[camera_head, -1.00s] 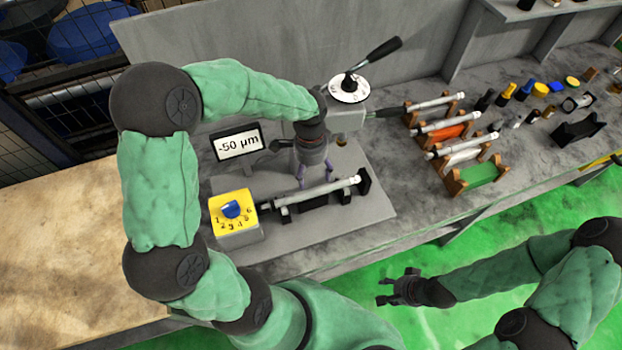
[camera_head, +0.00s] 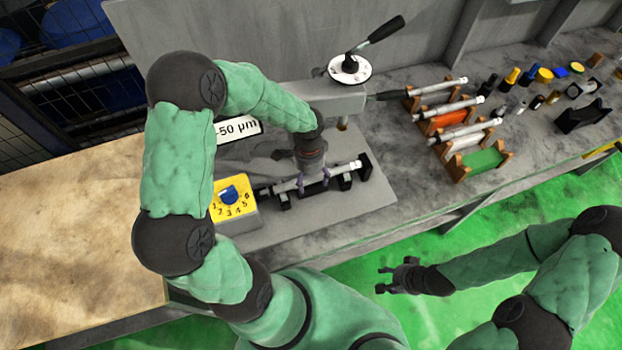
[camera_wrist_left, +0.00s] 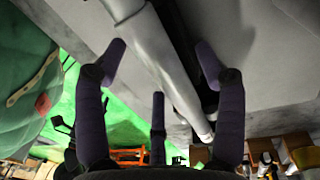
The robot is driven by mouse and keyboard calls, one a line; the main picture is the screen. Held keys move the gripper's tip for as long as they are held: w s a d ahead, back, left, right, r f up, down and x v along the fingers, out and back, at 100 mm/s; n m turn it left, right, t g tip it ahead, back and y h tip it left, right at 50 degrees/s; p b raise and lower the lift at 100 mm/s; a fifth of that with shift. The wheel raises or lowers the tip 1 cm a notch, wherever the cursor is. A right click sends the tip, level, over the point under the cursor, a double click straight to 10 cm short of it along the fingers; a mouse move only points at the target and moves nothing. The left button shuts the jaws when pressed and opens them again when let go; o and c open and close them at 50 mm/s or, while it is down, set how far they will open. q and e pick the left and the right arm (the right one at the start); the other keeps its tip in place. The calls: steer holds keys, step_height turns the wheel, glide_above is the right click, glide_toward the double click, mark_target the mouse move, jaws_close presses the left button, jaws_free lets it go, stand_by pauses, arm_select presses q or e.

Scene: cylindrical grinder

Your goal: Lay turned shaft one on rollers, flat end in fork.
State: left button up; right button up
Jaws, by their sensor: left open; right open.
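A grey turned shaft (camera_head: 346,171) lies along the dark roller supports (camera_head: 343,183) on the grinder's grey bed. Its left end is near a dark piece (camera_head: 264,194) beside the yellow dial box; I cannot make out the fork or flat there. A black bracket (camera_head: 364,166) stands at its right end. My left gripper (camera_head: 313,184) is open over the shaft's middle, fingers down on both sides. In the left wrist view the shaft (camera_wrist_left: 165,55) runs slantwise between the spread fingers. My right gripper (camera_head: 396,277) is open and empty over the green floor.
The yellow dial box (camera_head: 234,204) stands left of the rollers; a display (camera_head: 238,129) reads -50 µm. The grinder head with lever (camera_head: 349,68) is behind. At right, wooden racks (camera_head: 487,166) hold several shafts, with small coloured parts beyond. A wooden tabletop (camera_head: 80,240) is clear at left.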

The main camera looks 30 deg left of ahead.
arm_select(q)
jaws_close()
steer(key=shift+w, duration=0.1)
steer(key=shift+r, duration=0.15)
